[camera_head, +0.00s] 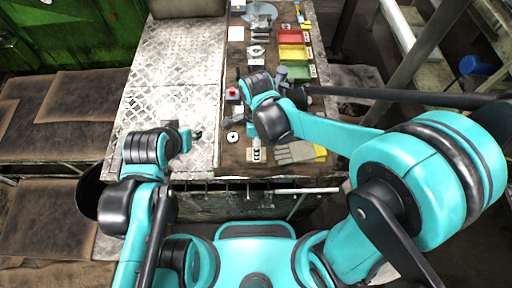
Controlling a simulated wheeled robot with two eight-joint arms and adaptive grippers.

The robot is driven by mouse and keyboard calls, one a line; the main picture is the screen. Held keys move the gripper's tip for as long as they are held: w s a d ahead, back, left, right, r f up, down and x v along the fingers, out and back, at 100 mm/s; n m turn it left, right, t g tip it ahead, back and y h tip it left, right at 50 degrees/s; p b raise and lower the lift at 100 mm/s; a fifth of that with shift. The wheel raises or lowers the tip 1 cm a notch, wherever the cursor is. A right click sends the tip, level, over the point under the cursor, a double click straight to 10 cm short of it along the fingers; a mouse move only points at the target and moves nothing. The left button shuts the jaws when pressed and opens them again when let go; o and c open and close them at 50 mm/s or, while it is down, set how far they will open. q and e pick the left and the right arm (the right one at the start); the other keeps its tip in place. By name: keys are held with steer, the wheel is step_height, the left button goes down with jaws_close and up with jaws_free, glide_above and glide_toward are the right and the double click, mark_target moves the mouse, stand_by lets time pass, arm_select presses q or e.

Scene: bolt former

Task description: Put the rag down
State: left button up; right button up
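A grey cloth-like item (296,153) lies at the front right of the workbench, with a yellow edge showing beside it. It may be the rag or a pair of gloves; I cannot tell which. My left gripper (194,135) is over the bare metal plate on the left part of the bench, small and dark, and its fingers are not clear. My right arm reaches over the brown part of the bench, and its wrist (258,88) hides most of the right gripper. I see no cloth clearly held by either gripper.
The diamond-plate top (165,85) is largely clear. Red (289,36) and yellow (292,52) bins and a green one stand at the right. A red button (232,92), a white ring (232,137) and a vise-like tool (260,14) are on the brown section. A dark bar crosses at right.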

step_height(320, 180, up, 7)
steer(key=p, duration=0.1)
arm_select(q)
steer(key=shift+r, duration=0.9)
arm_select(e)
steer(key=s+d+r+n+t, duration=0.1)
steer(key=d+n+t, duration=0.3)
steer(key=d+n, duration=0.4)
steer(key=s+d+r+n+t, duration=0.1)
steer(key=d+r+n+t, duration=0.3)
steer(key=d+n, duration=0.5)
steer(key=shift+r+n, duration=0.35)
steer(key=shift+n, duration=0.15)
steer(key=shift+s, duration=0.1)
arm_select(q)
step_height(320, 180, down, 13)
steer(key=b, duration=1.2)
steer(key=shift+r, duration=0.15)
arm_select(e)
step_height(320, 180, down, 13)
steer(key=shift+r, duration=0.15)
arm_select(q)
steer(key=shift+r, duration=0.25)
arm_select(e)
steer(key=shift+r, duration=0.25)
steer(key=shift+o, duration=0.5)
